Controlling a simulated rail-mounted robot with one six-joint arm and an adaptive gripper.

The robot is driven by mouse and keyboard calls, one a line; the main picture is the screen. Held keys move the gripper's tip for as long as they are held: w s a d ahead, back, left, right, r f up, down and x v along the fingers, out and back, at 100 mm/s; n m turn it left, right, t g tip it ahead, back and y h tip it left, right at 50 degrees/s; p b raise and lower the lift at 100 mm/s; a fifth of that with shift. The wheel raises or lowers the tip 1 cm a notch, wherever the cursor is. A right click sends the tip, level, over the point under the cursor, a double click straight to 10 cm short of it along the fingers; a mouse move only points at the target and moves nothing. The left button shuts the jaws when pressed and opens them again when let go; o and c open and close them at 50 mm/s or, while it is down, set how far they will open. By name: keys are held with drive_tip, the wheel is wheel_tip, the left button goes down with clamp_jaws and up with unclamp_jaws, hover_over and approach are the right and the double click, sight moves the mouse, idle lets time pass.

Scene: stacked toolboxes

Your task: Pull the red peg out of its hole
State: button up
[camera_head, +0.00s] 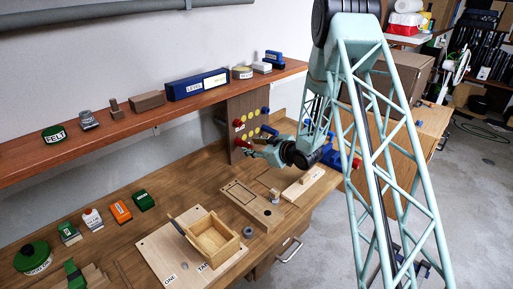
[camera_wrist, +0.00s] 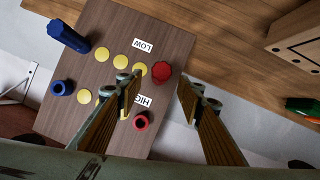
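The red peg (camera_wrist: 162,72) stands in the brown board, beside the LOW label; its end faces the wrist camera. It also shows at the board's lower left in the head view (camera_head: 240,143). A red ring with a dark opening (camera_wrist: 142,121) is beside the HIGH label. My gripper (camera_wrist: 160,90) is open and empty, with the red peg appearing between its fingertips in the wrist view. In the head view, my gripper (camera_head: 249,147) is close to the board front; I cannot tell whether it touches the peg.
The board (camera_head: 247,108) stands upright under the red-brown shelf (camera_head: 130,108). A long blue peg (camera_wrist: 67,35) and a blue ring (camera_wrist: 60,88) are on its other side, with yellow discs (camera_wrist: 102,54) between. A wooden box (camera_head: 214,238) and blocks stand on the bench.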

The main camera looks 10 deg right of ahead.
sight(249, 145)
drive_tip(key=shift+x, duration=2.65)
drive_tip(key=c, duration=1.1)
